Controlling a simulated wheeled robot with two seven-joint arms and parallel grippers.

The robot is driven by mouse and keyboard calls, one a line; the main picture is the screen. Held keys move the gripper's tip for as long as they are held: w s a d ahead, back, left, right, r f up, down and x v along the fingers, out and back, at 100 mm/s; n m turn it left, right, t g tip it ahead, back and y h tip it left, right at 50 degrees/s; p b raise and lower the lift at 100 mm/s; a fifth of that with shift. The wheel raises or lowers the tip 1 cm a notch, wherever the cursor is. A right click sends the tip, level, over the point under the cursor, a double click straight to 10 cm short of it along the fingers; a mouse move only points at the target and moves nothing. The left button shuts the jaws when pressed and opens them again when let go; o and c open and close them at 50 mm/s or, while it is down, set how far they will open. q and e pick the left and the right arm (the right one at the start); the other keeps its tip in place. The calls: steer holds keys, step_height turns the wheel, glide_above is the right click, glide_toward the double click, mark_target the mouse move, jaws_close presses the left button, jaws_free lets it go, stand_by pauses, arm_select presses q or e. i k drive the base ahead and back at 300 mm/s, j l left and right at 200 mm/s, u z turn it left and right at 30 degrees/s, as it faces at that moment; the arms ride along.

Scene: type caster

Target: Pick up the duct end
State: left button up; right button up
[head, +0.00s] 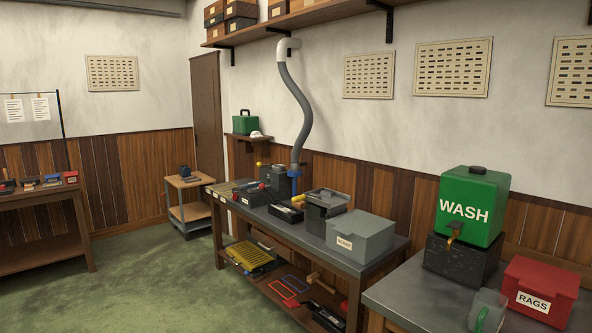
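A grey flexible duct (299,105) hangs from a white elbow (288,46) high on the back wall. It curves down to the middle workbench. Its lower end (297,163) sits above a blue fitting (294,182) near the back of the bench. I cannot tell whether the duct end is attached to the blue fitting or only stands in front of or behind it. Neither of my grippers shows in the head view.
The middle workbench (375,255) holds a grey lidded box (360,236), a dark metal machine (324,208) and several small tools. A nearer bench at right carries a green WASH tank (472,207) and a red RAGS box (540,290). Green floor (160,285) is clear at left.

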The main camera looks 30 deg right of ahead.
mark_target(294, 166)
steer(key=i+j+z, duration=0.1)
steer(key=i, duration=1.55)
steer(key=i+l+u, duration=0.1)
steer(key=i+u, duration=0.15)
steer(key=i, duration=1.6)
steer(key=i+z, duration=0.4)
steer(key=i, duration=0.15)
steer(key=i+j+z, duration=0.15)
steer(key=i+z, duration=0.25)
steer(key=i+j+z, duration=0.4)
steer(key=i, duration=0.2)
